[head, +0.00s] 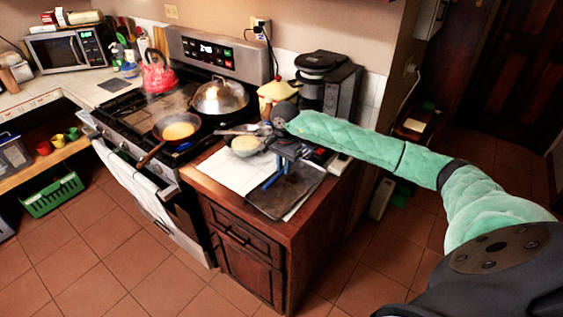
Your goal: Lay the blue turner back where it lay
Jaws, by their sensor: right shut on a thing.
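The blue turner (272,180) shows as short blue pieces below my right gripper, over the dark flat board (305,193) on the counter's front right. My right gripper (283,163) is shut on the turner and hides most of it. I cannot tell whether the turner touches the board. My right arm reaches in from the right in a pale green sleeve. My left gripper is not in view.
Left of the board lie a white sheet (225,171) and a bowl (246,146) with pale contents. A coffee maker (338,92) stands behind. A pan (178,125) with yellow food and a lidded pan (219,98) sit on the stove. The counter's front edge is close.

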